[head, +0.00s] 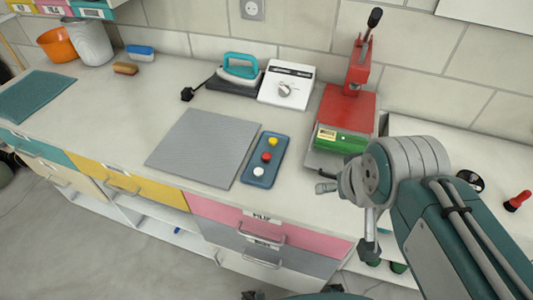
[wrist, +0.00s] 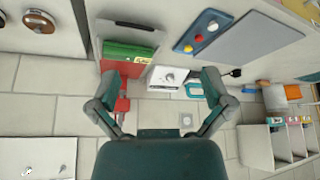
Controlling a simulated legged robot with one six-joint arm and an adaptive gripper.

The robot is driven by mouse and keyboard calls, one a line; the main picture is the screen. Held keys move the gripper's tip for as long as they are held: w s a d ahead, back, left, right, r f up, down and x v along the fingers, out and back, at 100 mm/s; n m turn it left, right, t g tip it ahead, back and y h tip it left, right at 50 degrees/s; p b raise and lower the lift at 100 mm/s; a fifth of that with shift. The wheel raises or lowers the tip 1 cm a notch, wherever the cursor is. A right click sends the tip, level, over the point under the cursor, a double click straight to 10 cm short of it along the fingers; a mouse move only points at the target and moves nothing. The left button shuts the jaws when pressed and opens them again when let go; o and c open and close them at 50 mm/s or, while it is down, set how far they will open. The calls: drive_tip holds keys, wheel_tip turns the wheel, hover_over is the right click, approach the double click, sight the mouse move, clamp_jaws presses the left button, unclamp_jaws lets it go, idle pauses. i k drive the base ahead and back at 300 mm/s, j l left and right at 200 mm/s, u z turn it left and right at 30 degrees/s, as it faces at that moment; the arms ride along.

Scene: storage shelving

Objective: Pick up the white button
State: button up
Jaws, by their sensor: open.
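The white button (head: 258,172) is a small round disc on a blue tray (head: 259,184) on the counter. It lies at the front end of a row with a red button (head: 266,157) and a yellow button (head: 272,142). The tray also shows at the top of the wrist view (wrist: 203,33), too small there for me to tell the white button surely. My gripper (head: 347,218) is at the counter's front edge, right of the tray and apart from it. In the wrist view its two fingers (wrist: 160,82) are spread wide with nothing between them.
A grey mat (head: 203,147) lies left of the tray. A red press (head: 346,105) with a green block (head: 340,140) stands to its right. A white dial box (head: 286,85) and a teal iron (head: 239,68) stand behind, near the tiled wall. Drawers are below the counter.

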sight(258, 172)
drive_tip(key=k+j, duration=0.1)
drive_tip(key=j, duration=0.2)
drive_tip(key=k+j+z, duration=0.1)
drive_tip(key=j, duration=0.25)
drive_tip(key=i+j, duration=0.1)
drive_tip(key=j, duration=0.4)
drive_tip(key=i+j+z, duration=0.1)
drive_tip(key=j, duration=0.35)
